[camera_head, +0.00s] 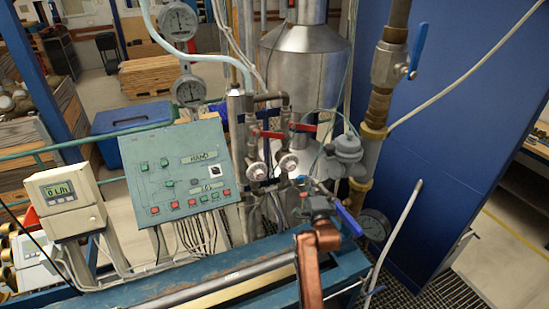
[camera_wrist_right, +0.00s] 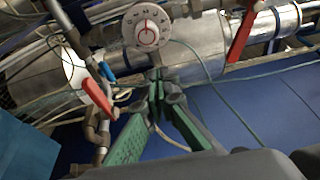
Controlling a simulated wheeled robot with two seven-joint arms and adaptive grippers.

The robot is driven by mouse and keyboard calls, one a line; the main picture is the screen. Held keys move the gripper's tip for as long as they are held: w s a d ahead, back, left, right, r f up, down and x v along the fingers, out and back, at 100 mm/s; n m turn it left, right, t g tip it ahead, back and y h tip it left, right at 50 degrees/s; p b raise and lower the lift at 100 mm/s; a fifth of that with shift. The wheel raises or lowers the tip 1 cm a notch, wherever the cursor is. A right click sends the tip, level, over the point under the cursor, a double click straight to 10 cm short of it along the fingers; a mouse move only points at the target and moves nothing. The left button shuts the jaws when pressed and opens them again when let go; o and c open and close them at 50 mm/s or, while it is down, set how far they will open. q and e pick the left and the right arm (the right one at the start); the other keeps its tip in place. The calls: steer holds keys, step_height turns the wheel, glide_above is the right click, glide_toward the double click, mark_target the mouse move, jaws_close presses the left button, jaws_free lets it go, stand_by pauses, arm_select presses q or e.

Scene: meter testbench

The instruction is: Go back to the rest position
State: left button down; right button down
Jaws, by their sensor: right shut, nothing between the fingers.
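My right gripper (camera_head: 304,190) is in front of the pipework, just below two round dial knobs, at the end of my copper-coloured arm. In the right wrist view its green fingers (camera_wrist_right: 160,88) come together at the tips, with nothing between them. The tips point toward a white dial knob (camera_wrist_right: 147,32) with a red centre; whether they touch anything is hard to tell. My left gripper is not in view.
A green control panel (camera_head: 180,172) and a flow meter (camera_head: 65,198) stand to the left. A blue wall (camera_head: 460,110) closes the right.

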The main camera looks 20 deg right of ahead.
steer(key=s+a+f+n+g+y, duration=0.15)
steer(key=s+f+n+g, duration=0.65)
steer(key=s+f, duration=1.05)
steer(key=s+a+f+n+g+y, duration=0.15)
steer(key=s+f+n, duration=0.25)
steer(key=s, duration=0.5)
steer(key=s+a+f+n+g, duration=0.2)
steer(key=s+f+n, duration=0.25)
steer(key=s, duration=0.45)
steer(key=s+a+f+n+g, duration=0.2)
steer(key=s+f+n, duration=0.25)
steer(key=s, duration=0.55)
step_height(320, 180, down, 37)
steer(key=s+a+g+y+b, duration=0.1)
steer(key=s+a+g+b, duration=0.1)
steer(key=b, duration=0.5)
steer(key=s+f+n+b, duration=0.1)
steer(key=s+f+b, duration=0.4)
steer(key=s+f, duration=1.3)
step_height(320, 180, down, 3)
steer(key=shift+s+d+f+g, duration=0.15)
steer(key=shift+s+f+g, duration=0.05)
steer(key=shift+s+g, duration=0.25)
